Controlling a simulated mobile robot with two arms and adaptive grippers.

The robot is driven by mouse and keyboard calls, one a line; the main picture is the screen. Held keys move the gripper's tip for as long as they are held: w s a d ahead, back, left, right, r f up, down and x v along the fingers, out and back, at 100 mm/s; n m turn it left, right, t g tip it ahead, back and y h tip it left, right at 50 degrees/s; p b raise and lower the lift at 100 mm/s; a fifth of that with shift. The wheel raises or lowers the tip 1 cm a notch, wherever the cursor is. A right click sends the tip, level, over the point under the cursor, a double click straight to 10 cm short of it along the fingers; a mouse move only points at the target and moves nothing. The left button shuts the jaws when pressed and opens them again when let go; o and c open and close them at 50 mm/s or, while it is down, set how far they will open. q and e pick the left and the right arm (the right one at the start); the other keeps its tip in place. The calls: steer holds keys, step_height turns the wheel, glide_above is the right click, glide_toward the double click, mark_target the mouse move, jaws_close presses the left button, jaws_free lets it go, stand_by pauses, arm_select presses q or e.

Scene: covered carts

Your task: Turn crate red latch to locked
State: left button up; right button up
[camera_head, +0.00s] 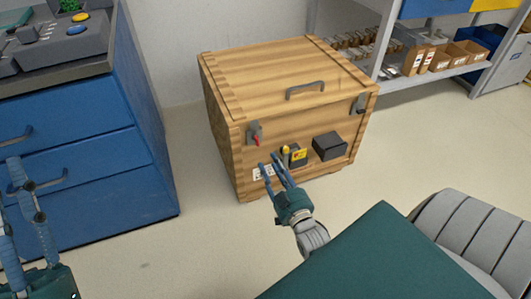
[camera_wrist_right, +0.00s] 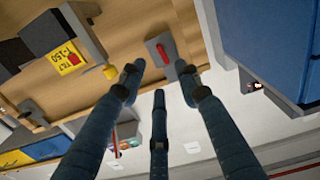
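A wooden crate (camera_head: 222,85) with a closed lid stands on the floor. A grey latch plate (camera_head: 253,129) with a red latch lever (camera_head: 256,140) is at the upper left of its front. The lever points down, slightly to the right. In the right wrist view the red lever (camera_wrist_right: 163,52) lies just beyond my fingertips. My right gripper (camera_head: 269,161) is in front of the crate, below the latch. In its wrist view the fingers (camera_wrist_right: 158,74) are spread and empty; contact with the latch cannot be told. My left gripper (camera_head: 20,176) is spread and empty at the left edge.
A blue drawer cabinet (camera_head: 90,170) stands left, a shelf (camera_head: 440,75) behind right.

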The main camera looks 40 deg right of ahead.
steer(key=shift+v, duration=1.35)
